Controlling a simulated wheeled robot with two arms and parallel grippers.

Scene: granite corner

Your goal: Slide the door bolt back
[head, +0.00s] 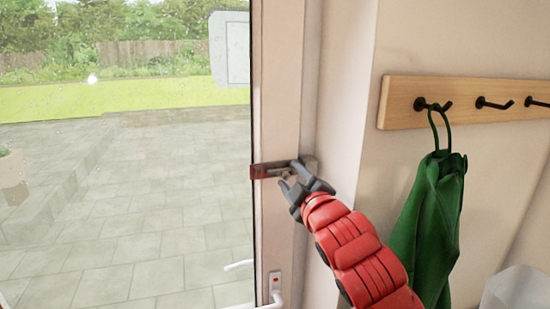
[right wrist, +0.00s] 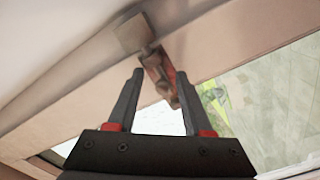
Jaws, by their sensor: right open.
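The door bolt (head: 266,170) is a small metal bolt on a reddish plate, mounted across the pale door frame edge beside the glass. Its grey keeper (head: 310,164) sits on the frame to the right. In the right wrist view the bolt (right wrist: 155,70) shows between and just beyond the fingertips, with the keeper (right wrist: 130,34) above it. My right gripper (head: 290,177) is open at the bolt, its fingers on either side of the bolt's knob end; I cannot tell whether they touch it. The fingers partly hide the bolt in the head view. My left gripper is not in view.
A white door handle (head: 277,298) with a red-marked plate is below the bolt. The glass door (head: 120,150) looks onto a paved patio.

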